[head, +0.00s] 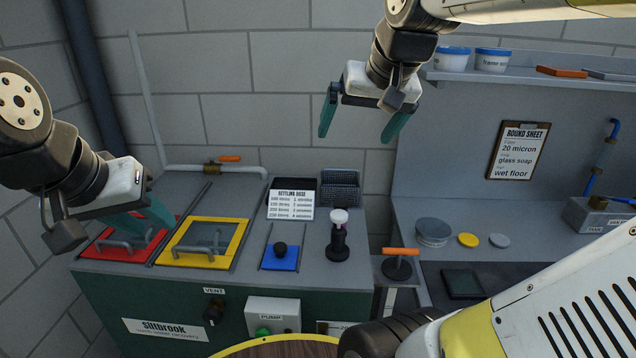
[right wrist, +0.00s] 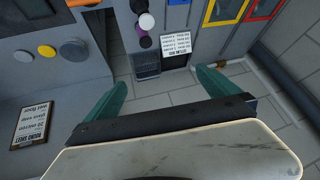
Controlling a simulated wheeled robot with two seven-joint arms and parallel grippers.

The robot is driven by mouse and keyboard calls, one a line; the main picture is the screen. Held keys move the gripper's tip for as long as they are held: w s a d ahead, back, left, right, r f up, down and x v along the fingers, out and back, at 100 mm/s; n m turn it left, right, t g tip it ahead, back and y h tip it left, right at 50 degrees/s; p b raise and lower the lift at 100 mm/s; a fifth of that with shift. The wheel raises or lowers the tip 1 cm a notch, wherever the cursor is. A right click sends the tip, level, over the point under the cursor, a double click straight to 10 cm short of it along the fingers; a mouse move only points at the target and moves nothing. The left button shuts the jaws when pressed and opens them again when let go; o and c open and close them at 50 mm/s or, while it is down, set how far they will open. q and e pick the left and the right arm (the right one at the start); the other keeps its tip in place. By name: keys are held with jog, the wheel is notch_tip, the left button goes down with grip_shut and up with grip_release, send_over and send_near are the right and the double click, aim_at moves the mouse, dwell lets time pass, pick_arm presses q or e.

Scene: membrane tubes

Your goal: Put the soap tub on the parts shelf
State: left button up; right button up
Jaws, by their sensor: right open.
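Two white tubs with blue lids stand side by side on the wall shelf (head: 520,78) at the upper right of the head view. The left tub (head: 452,60) shows no readable label; the right tub (head: 492,61) has small print that I cannot read surely. I cannot tell which is the soap tub. My right gripper (head: 361,120) is open and empty, left of the shelf and above the bench; its spread fingers also show in the right wrist view (right wrist: 162,88). My left gripper (head: 138,220) is over the red-framed hatch, its finger gap unclear.
Below hang a clipboard (head: 518,150) and blue pipework. The green-fronted bench carries a yellow-framed hatch (head: 240,232), a settling sign (head: 291,203) and a black knobbed post (head: 338,243).

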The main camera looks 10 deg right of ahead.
jog(key=s+a+f+n+y, duration=0.1)
jog(key=s+a+f+n, duration=0.1)
jog(key=s+a+f, duration=0.5)
jog(key=shift+s+f+g, duration=0.3)
jog(key=shift+s+f, duration=0.3)
